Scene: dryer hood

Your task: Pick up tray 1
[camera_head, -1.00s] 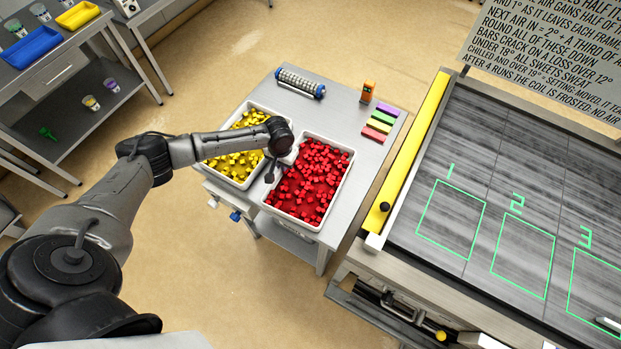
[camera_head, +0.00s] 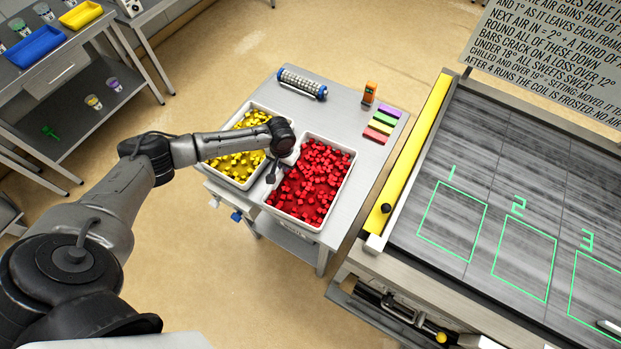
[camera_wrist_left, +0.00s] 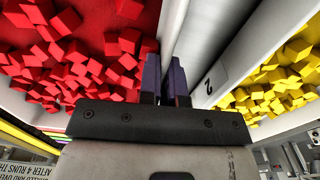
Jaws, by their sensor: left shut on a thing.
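A white tray of red cubes (camera_head: 266,205) stands on the metal cart, and it also shows in the left wrist view (camera_wrist_left: 172,22). No number is readable on it. My left gripper (camera_head: 271,174) is over the side of this tray that faces the yellow cubes. In the left wrist view its dark fingers (camera_wrist_left: 164,82) are shut on the tray's wall, one on each side. Beside it stands a white tray of yellow cubes (camera_head: 204,166); the wall next to my fingers bears a "2" (camera_wrist_left: 208,87). My right gripper is not in view.
The cart (camera_head: 345,112) also holds a blue-ended roller (camera_head: 302,83), an orange device (camera_head: 369,93) and coloured bars (camera_head: 382,125). A yellow-edged bench (camera_head: 420,140) with green numbered outlines stands close at the right. A shelf with blue (camera_head: 33,47) and yellow (camera_head: 81,16) trays is at upper left.

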